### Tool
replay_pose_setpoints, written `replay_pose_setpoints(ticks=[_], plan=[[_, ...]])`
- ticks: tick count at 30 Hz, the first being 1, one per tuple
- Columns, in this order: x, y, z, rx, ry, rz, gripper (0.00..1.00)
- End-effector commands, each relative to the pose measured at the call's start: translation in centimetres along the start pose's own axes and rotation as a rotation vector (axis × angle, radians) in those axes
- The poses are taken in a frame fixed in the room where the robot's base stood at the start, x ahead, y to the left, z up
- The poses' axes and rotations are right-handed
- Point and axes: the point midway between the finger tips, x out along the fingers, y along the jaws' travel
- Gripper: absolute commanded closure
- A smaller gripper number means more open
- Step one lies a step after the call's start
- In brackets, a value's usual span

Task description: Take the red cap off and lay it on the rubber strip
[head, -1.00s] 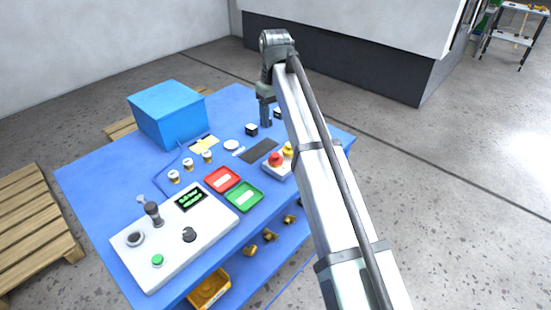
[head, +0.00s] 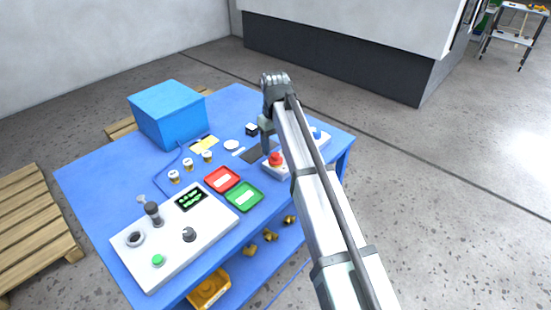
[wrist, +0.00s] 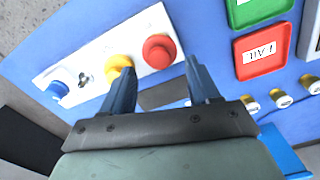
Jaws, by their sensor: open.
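The red cap (head: 276,159) sits on a white plate at the table's right side. In the wrist view the red cap (wrist: 159,50) shows just beyond the gap between my fingertips. My gripper (wrist: 159,66) is open and empty; its left finger overlaps the yellow cap (wrist: 117,63) in the picture. Whether the finger touches it I cannot tell. The dark rubber strip (head: 256,151) lies flat on the table, left of the plate, partly hidden by my gripper (head: 268,146). It also shows between my fingers in the wrist view (wrist: 165,96), bare where visible.
The white plate (wrist: 97,80) also carries a blue cap (wrist: 58,90). A red tray (head: 222,180) and a green tray (head: 243,196) lie nearby.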

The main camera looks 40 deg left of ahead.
Motion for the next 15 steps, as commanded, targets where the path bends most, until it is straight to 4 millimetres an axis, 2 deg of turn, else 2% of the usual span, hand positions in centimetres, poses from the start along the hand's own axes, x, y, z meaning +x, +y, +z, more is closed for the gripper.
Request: replay_pose_setpoints(ticks=[6,14,15], plan=[[2.8,0.0,0.0,0.000,-0.001,0.000,0.39],[3.1,0.1,-0.1,0.000,0.000,0.000,0.39],[3.1,0.1,-0.1,0.000,0.000,0.000,0.42]])
